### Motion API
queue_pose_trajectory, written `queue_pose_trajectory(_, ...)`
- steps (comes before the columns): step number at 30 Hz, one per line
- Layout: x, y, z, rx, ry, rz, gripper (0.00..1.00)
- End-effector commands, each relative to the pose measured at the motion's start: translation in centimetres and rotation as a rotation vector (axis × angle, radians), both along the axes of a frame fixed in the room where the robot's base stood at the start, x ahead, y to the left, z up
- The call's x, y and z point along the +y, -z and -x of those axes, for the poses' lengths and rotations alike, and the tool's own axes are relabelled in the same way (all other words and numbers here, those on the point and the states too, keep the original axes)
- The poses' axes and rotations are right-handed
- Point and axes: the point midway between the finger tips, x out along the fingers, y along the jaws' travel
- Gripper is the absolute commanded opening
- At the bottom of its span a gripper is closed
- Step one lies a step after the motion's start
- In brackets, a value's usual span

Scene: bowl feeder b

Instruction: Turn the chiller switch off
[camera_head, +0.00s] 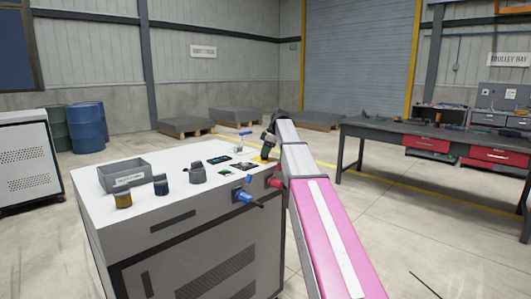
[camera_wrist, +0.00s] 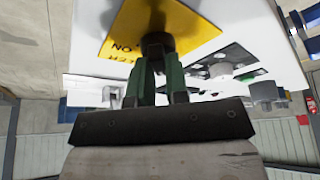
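In the wrist view, a dark round knob (camera_wrist: 157,42) stands on a yellow plate (camera_wrist: 115,45) with black lettering that appears upside down. The plate (camera_head: 264,158) also shows at the right end of the white cabinet top in the head view. My gripper (camera_wrist: 158,58) has its two green fingers pointing at the plate, with a narrow gap between them. The fingertips are at the knob; whether they press on it is hidden. In the head view my gripper is a small dark shape above the plate. The knob's setting cannot be read.
The white cabinet top (camera_head: 165,205) also holds a grey bin (camera_head: 125,175), two small jars, a grey part (camera_head: 197,173) and small boards. A blue handle (camera_head: 243,196) and a red part (camera_head: 275,182) are at its front edge. A workbench (camera_head: 420,135) stands at the right.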

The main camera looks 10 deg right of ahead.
Motion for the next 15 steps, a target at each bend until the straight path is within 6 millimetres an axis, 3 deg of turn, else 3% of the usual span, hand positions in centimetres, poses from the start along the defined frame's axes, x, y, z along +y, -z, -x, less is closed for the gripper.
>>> queue_pose_trajectory(1,0.13,0.3,0.16,0.004,-0.004,0.0,0.31)
queue_pose_trajectory(2,0.13,0.31,0.17,0.005,-0.004,0.0,0.4)
queue_pose_trajectory(15,-0.22,-0.52,0.09,0.002,-0.001,0.0,0.4)
